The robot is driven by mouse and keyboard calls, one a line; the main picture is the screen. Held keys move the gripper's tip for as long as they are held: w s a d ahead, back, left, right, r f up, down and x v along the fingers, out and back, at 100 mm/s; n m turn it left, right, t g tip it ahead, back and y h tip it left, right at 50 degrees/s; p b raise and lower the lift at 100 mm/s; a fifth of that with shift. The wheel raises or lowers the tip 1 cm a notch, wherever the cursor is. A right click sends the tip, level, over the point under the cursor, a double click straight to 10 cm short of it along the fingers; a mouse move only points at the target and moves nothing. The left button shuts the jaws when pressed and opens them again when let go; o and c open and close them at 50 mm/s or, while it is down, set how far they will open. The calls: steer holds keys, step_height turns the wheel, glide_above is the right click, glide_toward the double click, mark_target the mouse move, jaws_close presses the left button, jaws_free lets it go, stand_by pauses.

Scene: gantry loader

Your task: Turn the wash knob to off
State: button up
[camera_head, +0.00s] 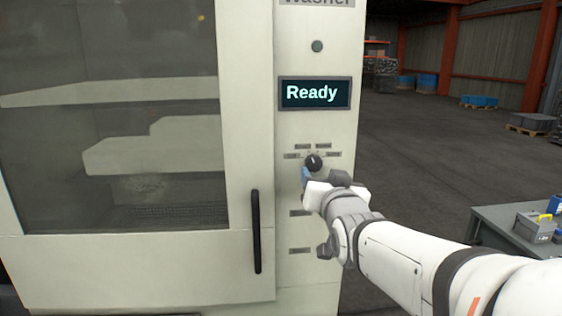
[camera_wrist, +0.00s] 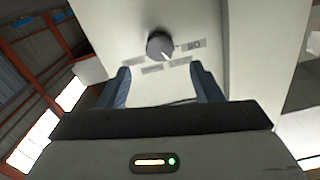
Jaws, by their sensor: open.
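The wash knob (camera_head: 314,162) is a small round black dial with a light pointer mark, on the front panel of the washer (camera_head: 262,150), below the display. Several small label plates surround it, too small to read in the head view. My gripper (camera_head: 306,178) is at the panel just below the knob and partly hides the area there. In the wrist view the knob (camera_wrist: 160,46) shows beyond the fingertips, its white pointer towards the lower right of the picture. My gripper (camera_wrist: 162,80) is open there, its two blue fingers apart with nothing between them.
The display (camera_head: 315,93) above the knob reads "Ready". A black vertical door handle (camera_head: 256,232) stands left of my arm. A grey table (camera_head: 500,222) with a toolbox (camera_head: 536,227) is at the right. Open floor lies behind.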

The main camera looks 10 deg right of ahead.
mark_target(315, 165)
steer(key=shift+w+p, duration=1.05)
steer(key=shift+w, duration=2.45)
steer(key=shift+f, duration=0.1)
steer(key=c, duration=1)
